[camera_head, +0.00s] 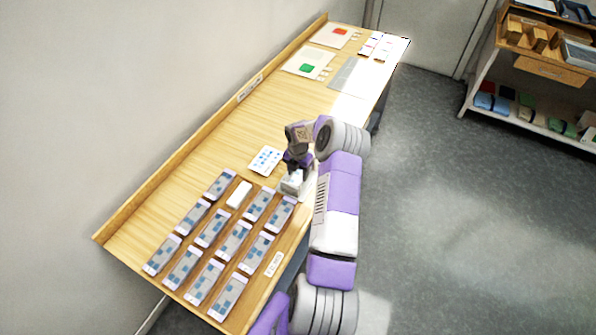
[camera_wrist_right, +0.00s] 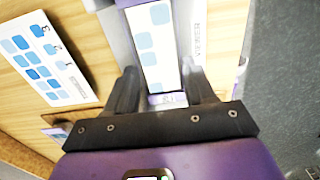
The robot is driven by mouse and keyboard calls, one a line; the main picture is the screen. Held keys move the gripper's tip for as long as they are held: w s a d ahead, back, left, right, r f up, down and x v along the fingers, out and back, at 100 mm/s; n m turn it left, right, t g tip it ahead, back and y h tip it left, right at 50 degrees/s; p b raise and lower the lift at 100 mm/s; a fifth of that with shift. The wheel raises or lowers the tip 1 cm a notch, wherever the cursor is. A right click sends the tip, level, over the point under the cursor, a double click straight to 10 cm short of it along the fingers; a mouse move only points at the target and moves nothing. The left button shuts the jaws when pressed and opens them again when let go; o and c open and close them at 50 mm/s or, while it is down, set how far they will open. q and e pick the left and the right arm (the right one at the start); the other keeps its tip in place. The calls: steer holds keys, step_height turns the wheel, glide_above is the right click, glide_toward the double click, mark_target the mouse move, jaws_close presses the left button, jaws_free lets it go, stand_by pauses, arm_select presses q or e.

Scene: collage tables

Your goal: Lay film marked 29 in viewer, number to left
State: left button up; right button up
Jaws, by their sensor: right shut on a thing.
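My right gripper (camera_head: 292,177) is over the viewer (camera_head: 308,182) at the table's right edge. In the right wrist view the right gripper (camera_wrist_right: 162,88) is shut on a film (camera_wrist_right: 152,40), a pale strip with blue squares. The film is over the lit viewer (camera_wrist_right: 190,20), lined up with its length; I cannot tell whether it rests on it. A small mark shows at the film's end near the fingers, too blurred to read. The word VIEWER is on the frame beside it. My left gripper is not in view.
Several other films (camera_head: 235,241) lie in rows at the table's near end, with a plain white piece (camera_head: 239,194) among them. A card with blue squares (camera_head: 265,160) lies left of the viewer. Sheets with red and green patches (camera_head: 308,63) lie farther back. The middle table is clear.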

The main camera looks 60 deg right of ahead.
steer(key=o, duration=1.1)
step_height(320, 180, up, 8)
steer(key=shift+f, duration=0.2)
